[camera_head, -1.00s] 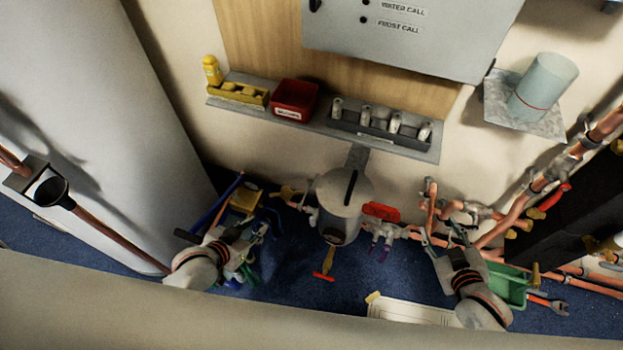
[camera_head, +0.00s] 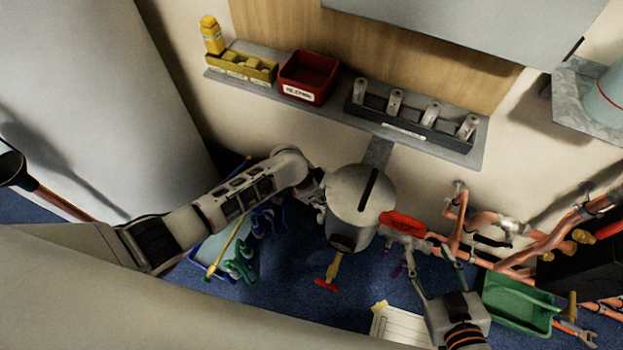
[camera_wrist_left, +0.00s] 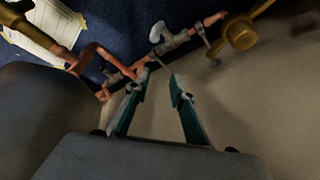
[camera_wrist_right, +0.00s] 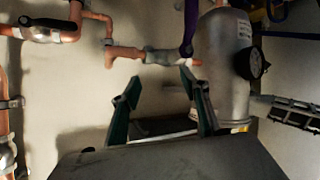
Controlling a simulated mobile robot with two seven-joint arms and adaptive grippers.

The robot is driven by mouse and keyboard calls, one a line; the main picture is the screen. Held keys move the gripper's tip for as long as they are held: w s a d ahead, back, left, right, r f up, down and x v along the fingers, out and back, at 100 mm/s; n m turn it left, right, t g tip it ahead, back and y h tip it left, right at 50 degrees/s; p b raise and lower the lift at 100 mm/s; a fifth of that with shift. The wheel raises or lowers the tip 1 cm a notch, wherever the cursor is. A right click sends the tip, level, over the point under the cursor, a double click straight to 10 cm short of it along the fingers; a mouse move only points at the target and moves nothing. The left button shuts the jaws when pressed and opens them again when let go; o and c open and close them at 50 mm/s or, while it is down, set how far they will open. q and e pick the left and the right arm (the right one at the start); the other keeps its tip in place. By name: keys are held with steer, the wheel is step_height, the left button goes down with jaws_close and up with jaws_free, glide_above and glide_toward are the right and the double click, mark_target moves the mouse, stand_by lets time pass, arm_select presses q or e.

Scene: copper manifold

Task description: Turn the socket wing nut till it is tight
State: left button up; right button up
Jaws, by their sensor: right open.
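I cannot single out the socket wing nut with certainty. A grey socket fitting (camera_wrist_right: 165,57) on the copper pipe beside the steel vessel (camera_wrist_right: 222,62) shows in the right wrist view, with a purple handle-like piece (camera_wrist_right: 188,28) at its right end. In the head view, purple pieces hang below the red handle (camera_head: 403,224). My right gripper (camera_wrist_right: 160,84) is open and empty, with its fingertips below the fitting in that picture. My left gripper (camera_wrist_left: 157,80) is open and empty, near a pale metal fitting (camera_wrist_left: 166,38); in the head view the vessel's left side partly hides it.
Copper pipes (camera_head: 480,220) run along the wall at right. A green tray (camera_head: 518,302) lies below them. A shelf carries a red bin (camera_head: 308,75), yellow holder (camera_head: 245,66) and dark rack (camera_head: 415,127). A white sheet (camera_head: 400,328) lies on the blue floor.

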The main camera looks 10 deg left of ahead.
arm_select(q)
steer(key=w+a+m+g+y+b, duration=0.1)
steer(key=w+a, duration=0.1)
steer(key=w+a+m+y+b, duration=0.1)
steer(key=w+a+b, duration=0.1)
steer(key=w, duration=0.1)
steer(key=w+a+f+m+g+y+b, duration=0.1)
steer(key=w, duration=0.2)
steer(key=shift+w+a+f+g+y, duration=0.1)
steer(key=shift+a+g+y, duration=0.2)
steer(key=shift+a, duration=0.1)
step_height(320, 180, down, 7)
steer(key=b, duration=0.4)
steer(key=shift+f, duration=0.2)
steer(key=shift+w+r, duration=0.1)
arm_select(e)
steer(key=s+a+m+y, duration=0.2)
steer(key=a+m, duration=0.1)
steer(key=a, duration=0.4)
steer(key=shift+s+r, duration=0.3)
steer(key=shift+s, duration=0.05)
steer(key=shift+a, duration=0.1)
arm_select(q)
jaws_close()
